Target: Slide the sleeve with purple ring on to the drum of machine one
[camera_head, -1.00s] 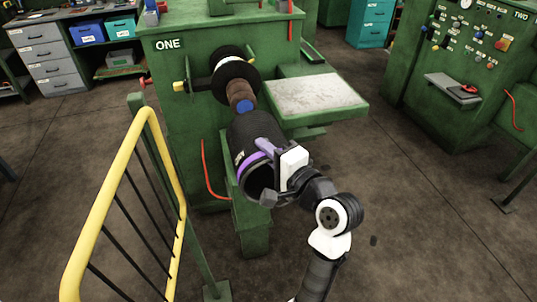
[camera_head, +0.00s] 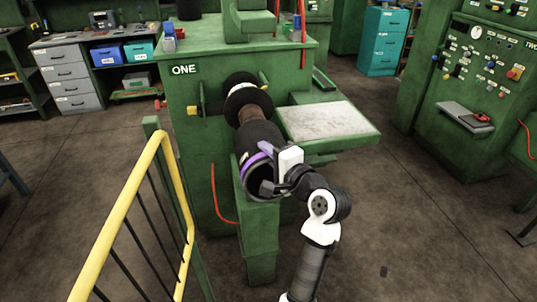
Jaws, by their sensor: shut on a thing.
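The black sleeve with the purple ring (camera_head: 257,156) is in the middle of the head view, its open near end facing me. My gripper (camera_head: 270,170) is shut on the sleeve's near rim, at its right side. The drum (camera_head: 250,113) of machine one (camera_head: 185,110) is brown and sticks out from a black flange (camera_head: 236,104). The sleeve is around the drum's near part, and only a short brown stretch shows between sleeve and flange. The drum's near end is hidden by the sleeve.
A flat grey-topped shelf (camera_head: 328,122) juts out right of the drum. A green post (camera_head: 262,240) stands below the sleeve. A yellow railing (camera_head: 120,210) is at the left. Machine two (camera_head: 455,110) stands at the right, with open floor (camera_head: 400,215) before it.

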